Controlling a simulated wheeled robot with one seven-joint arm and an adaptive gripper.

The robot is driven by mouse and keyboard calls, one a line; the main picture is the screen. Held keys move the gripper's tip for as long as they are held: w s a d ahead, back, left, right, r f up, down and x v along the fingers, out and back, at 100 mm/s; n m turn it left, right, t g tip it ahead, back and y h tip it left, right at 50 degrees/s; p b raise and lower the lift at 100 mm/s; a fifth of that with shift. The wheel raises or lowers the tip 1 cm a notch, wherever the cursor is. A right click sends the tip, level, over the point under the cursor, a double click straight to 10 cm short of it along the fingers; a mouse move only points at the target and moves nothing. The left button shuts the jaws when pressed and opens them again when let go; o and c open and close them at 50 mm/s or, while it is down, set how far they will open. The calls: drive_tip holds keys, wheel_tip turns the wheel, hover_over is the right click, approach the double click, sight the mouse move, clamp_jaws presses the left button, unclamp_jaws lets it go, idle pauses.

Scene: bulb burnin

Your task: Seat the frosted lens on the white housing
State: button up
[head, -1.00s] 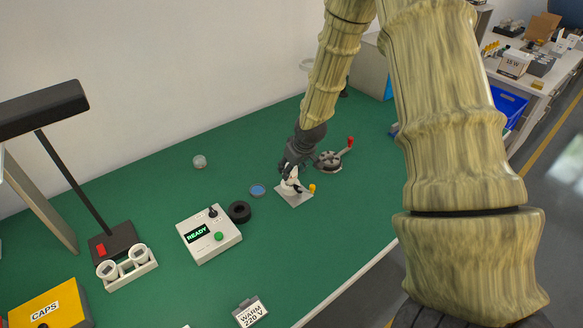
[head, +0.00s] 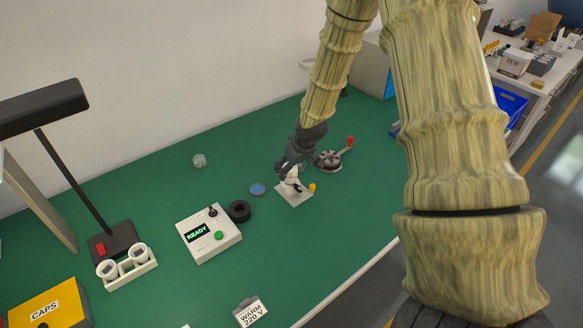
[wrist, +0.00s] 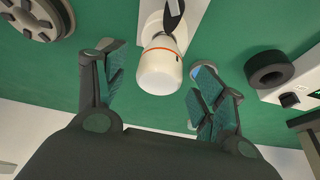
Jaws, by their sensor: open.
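A white rounded piece (wrist: 159,72) with an orange ring stands in a toggle-clamp fixture; it looks like the white housing with a pale dome end beyond the ring. I cannot tell whether that dome is the frosted lens. The fixture's white base plate (head: 296,197) with a yellow knob shows in the head view. My gripper (head: 287,170) is at the fixture. In the wrist view my gripper (wrist: 158,78) is open, its pads apart on either side of the dome end, with gaps visible. A small translucent round piece (head: 199,160) lies on the green mat near the wall.
A blue round dish (head: 258,189) and a black ring (head: 239,211) lie left of the fixture. A dark round device with a red-knobbed lever (head: 329,160) is close on the right.

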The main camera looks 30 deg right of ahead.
drive_tip(key=v, duration=1.1)
drive_tip(key=shift+s+r, duration=0.2)
drive_tip(key=shift+r, duration=0.05)
idle(0.3)
